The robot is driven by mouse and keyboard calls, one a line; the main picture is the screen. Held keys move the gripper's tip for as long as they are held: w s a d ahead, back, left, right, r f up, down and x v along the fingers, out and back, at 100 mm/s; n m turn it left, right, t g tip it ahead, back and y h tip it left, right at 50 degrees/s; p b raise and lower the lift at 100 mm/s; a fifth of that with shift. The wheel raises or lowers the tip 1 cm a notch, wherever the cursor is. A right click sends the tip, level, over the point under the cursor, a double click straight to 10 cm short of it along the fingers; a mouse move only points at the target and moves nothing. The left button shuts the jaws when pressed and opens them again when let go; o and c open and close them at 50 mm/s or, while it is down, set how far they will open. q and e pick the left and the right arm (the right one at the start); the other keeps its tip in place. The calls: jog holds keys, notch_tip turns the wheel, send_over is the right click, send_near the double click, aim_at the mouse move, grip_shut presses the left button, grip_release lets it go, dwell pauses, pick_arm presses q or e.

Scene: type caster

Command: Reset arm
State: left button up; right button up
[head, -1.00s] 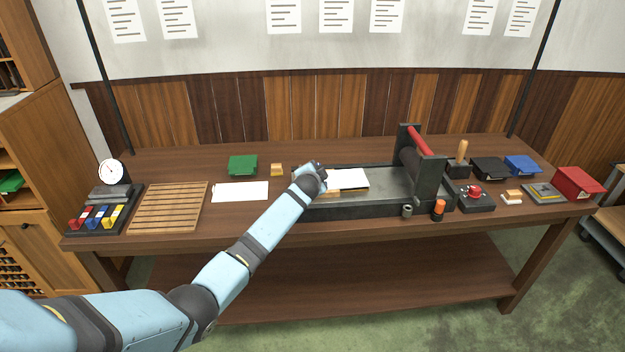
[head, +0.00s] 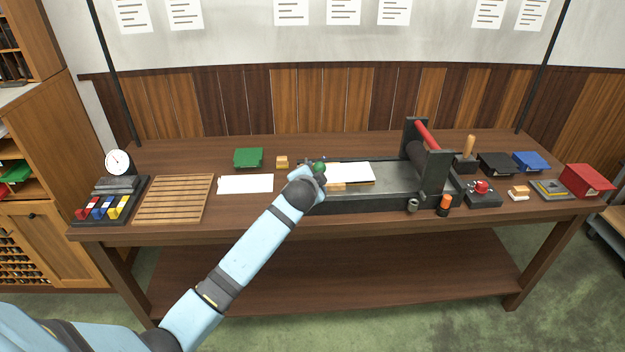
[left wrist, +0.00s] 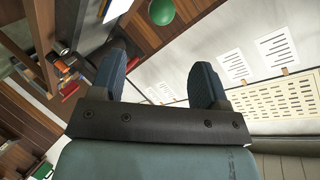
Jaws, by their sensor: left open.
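My left arm reaches in from the lower left of the head view. Its gripper (head: 319,172) is at the left end of the black press bed, and its fingers are hard to make out there. In the left wrist view the two dark blue fingers (left wrist: 158,75) stand wide apart with nothing between them. My right gripper is not in view.
The press bed (head: 395,177) holds a white sheet (head: 352,172) and has a red-handled roller frame. A slatted wooden rack (head: 173,199), a paper strip (head: 245,184) and a green box (head: 248,157) lie left. Several small items and a red box (head: 585,181) stand right.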

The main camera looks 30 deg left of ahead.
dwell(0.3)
pick_arm(q)
jog(key=s+d+f+n+g+h, duration=0.15)
jog(key=s+d+f, duration=0.25)
jog(key=s+f, duration=0.45)
jog(key=s+d+f+h, duration=0.2)
jog(key=s+d+f, duration=0.2)
jog(key=s+f, duration=0.45)
jog(key=s+d+f+n+h, duration=0.1)
jog(key=s+d, duration=0.2)
jog(key=s, duration=0.8)
jog(key=s+d+f+n+h, duration=0.2)
jog(key=s+d, duration=0.1)
jog(key=s, duration=0.8)
jog(key=shift+d+p, duration=0.15)
jog(key=shift+p, duration=0.2)
